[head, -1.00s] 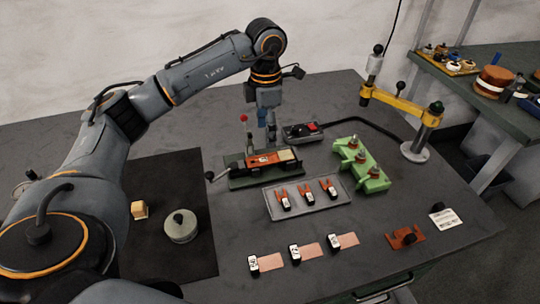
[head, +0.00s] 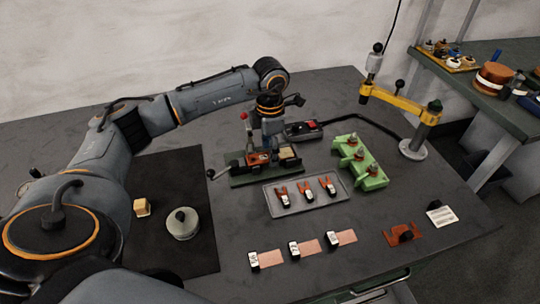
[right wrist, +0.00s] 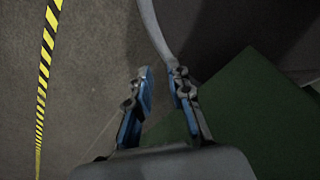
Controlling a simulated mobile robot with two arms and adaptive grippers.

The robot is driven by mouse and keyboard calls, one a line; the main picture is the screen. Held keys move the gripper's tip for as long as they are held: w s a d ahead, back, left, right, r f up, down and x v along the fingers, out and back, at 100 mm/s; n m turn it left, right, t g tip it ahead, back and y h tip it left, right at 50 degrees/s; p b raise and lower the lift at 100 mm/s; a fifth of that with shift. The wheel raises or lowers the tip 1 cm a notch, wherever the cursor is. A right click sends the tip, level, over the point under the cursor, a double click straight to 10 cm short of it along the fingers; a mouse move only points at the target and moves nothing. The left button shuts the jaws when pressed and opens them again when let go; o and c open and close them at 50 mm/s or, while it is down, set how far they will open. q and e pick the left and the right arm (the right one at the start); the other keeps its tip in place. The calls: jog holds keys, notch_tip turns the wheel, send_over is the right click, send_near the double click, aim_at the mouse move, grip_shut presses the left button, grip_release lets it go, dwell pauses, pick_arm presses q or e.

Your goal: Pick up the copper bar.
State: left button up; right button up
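My left gripper (head: 268,150) points down over the green-based fixture (head: 265,178), its fingers low among the fixture's parts. I cannot tell whether they touch anything or how far apart they are. An orange-copper piece (head: 257,159) lies on the fixture, partly hidden by the gripper; I cannot tell for sure whether it is the copper bar. Flat copper strips (head: 268,258) with black-and-white clips lie at the front of the table. My right gripper (right wrist: 163,73) shows in the right wrist view, its fingers apart with nothing between them.
A grey tray (head: 275,206) with several red-handled pieces lies in front of the fixture. A green holder (head: 373,178) and a yellow-armed stand (head: 395,103) are to the right. A round lidded pot (head: 183,226) stands on the black mat (head: 178,258) at left.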

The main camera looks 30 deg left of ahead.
pick_arm(q)
grip_shut()
